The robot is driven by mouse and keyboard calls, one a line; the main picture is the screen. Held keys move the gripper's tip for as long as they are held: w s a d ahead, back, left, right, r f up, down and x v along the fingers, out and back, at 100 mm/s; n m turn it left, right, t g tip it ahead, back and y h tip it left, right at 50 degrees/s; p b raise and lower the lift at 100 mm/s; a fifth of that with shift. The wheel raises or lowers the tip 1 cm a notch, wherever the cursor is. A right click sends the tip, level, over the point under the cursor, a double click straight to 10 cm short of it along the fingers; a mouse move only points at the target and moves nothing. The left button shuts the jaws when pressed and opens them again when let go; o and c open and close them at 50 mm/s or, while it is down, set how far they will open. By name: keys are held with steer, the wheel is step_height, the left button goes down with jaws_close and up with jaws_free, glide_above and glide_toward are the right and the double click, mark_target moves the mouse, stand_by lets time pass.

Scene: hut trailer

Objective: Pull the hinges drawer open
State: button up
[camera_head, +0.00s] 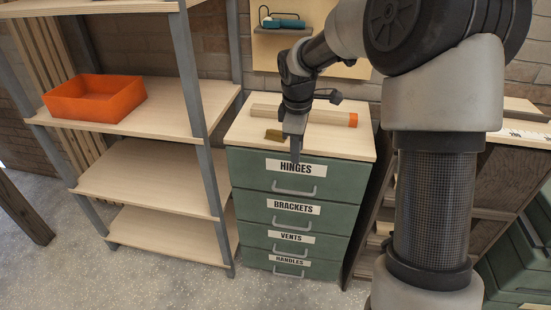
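The hinges drawer (245,172) is the top drawer of a green cabinet with a light wood top. It has a white HINGES label and a pale bar handle (294,190) below the label. The drawer looks shut, its front in line with the drawers below. My gripper (295,158) points down in front of the cabinet, its tip overlapping the label, just above the handle in the picture. I cannot tell whether it touches the drawer front. Its fingers are small and seen edge-on, so their opening is unclear.
Below are drawers labelled BRACKETS (292,207), VENTS and HANDLES. A wood block (300,114) with an orange end and a small brass-coloured piece (273,135) lie on top. A shelf rack (150,176) with an orange bin (95,97) stands left. Floor in front is clear.

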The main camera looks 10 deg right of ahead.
step_height(320, 180, down, 3)
steer(key=w, duration=0.2)
steer(key=b, duration=0.5)
glide_toward(293, 187)
steer(key=shift+n, duration=0.3)
steer(key=s+f, duration=0.1)
steer(key=f, duration=0.2)
steer(key=s+f, duration=0.1)
steer(key=f, duration=0.1)
steer(key=shift+s, duration=0.35)
steer(key=shift+c, duration=0.4)
jaws_close()
steer(key=shift+a, duration=0.1)
